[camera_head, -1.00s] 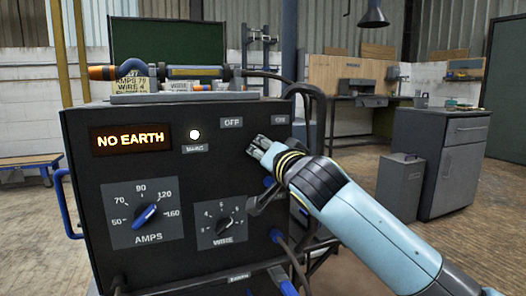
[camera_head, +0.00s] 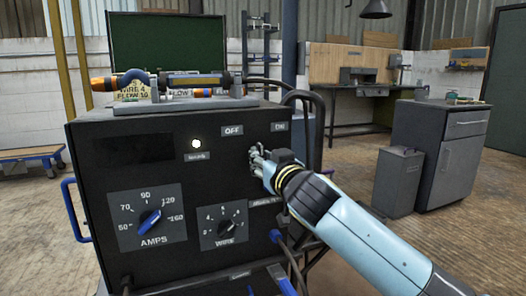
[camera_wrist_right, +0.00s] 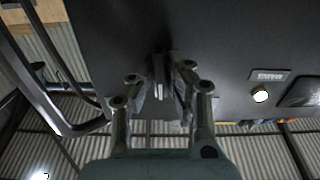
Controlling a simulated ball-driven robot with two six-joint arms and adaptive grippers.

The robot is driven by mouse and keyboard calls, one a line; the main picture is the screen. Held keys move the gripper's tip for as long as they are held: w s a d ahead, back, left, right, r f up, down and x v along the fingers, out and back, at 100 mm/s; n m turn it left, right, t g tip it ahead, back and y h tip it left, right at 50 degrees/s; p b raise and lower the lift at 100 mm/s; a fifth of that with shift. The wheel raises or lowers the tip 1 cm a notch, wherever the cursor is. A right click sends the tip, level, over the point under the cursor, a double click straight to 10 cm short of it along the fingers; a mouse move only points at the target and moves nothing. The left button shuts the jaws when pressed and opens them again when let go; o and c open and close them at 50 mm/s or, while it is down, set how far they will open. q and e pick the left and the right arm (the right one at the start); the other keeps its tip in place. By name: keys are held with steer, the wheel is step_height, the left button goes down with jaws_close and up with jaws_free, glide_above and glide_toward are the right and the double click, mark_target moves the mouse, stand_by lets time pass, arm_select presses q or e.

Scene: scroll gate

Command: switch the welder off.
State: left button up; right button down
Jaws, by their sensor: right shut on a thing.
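The welder (camera_head: 210,174) is a black box with a front panel. Its display window (camera_head: 133,148) is dark. The round mains lamp (camera_head: 196,144) glows white and also shows in the right wrist view (camera_wrist_right: 260,96). An OFF label (camera_head: 232,130) and an ON label (camera_head: 279,126) sit at the upper right of the panel. My right gripper (camera_head: 256,158) is at the panel, below and between these labels. In the right wrist view its fingers (camera_wrist_right: 160,78) are closed around a small switch handle (camera_wrist_right: 158,88), mostly hidden between them. My left gripper is out of view.
The AMPS knob (camera_head: 150,222) and WIRE knob (camera_head: 225,229) are on the lower panel. A torch (camera_head: 190,79) lies on top of the welder. Cables (camera_head: 318,125) hang at its right side. A grey bin (camera_head: 398,180) and cabinet (camera_head: 440,155) stand farther right.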

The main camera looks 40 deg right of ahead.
steer(key=shift+r+n+p, duration=0.15)
steer(key=shift+n+p, duration=0.2)
steer(key=shift+n, duration=0.65)
steer(key=shift+n+p, duration=0.35)
steer(key=shift+n, duration=0.55)
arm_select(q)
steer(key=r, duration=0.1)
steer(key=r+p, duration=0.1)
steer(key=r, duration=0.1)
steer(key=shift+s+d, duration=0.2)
arm_select(e)
steer(key=n, duration=0.3)
steer(key=shift+n, duration=0.3)
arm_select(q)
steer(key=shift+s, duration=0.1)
arm_select(e)
steer(key=c, duration=1.3)
jaws_free()
steer(key=shift+c, duration=0.2)
